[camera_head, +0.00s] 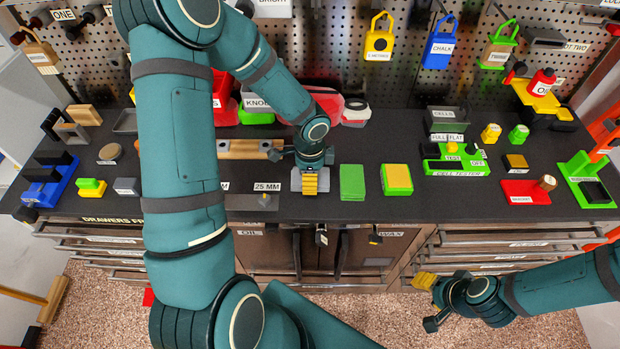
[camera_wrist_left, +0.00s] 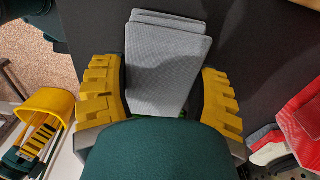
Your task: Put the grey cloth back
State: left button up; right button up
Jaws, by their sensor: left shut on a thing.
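The grey cloth (camera_wrist_left: 165,55) is a flat, light grey folded piece lying between the yellow fingers of my left gripper (camera_wrist_left: 160,95). A little green shows by its near end in the wrist view. In the head view, my left gripper (camera_head: 310,184) points down at the worktop and is shut on the cloth, whose grey edges (camera_head: 296,179) show on both sides of the fingers. The gripper hides its middle. My right gripper (camera_head: 430,302) is empty, its fingers apart, in front of the lower drawers at the right.
A wooden rail (camera_head: 243,149) lies behind left. A green cell tester (camera_head: 455,160) is farther right. Dark worktop (camera_head: 420,205) is bare near the front edge.

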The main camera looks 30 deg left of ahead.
pick_arm(q)
jog(key=shift+f, duration=0.65)
jog(key=shift+c, duration=0.4)
jog(key=shift+f, duration=0.1)
jog(key=o, duration=1.1)
jog(key=shift+o, duration=0.2)
jog(key=shift+r, duration=0.25)
notch_tip(320, 180, up, 12)
jog(key=p, duration=0.1)
jog(key=shift+p, duration=0.4)
jog(key=shift+f, duration=0.15)
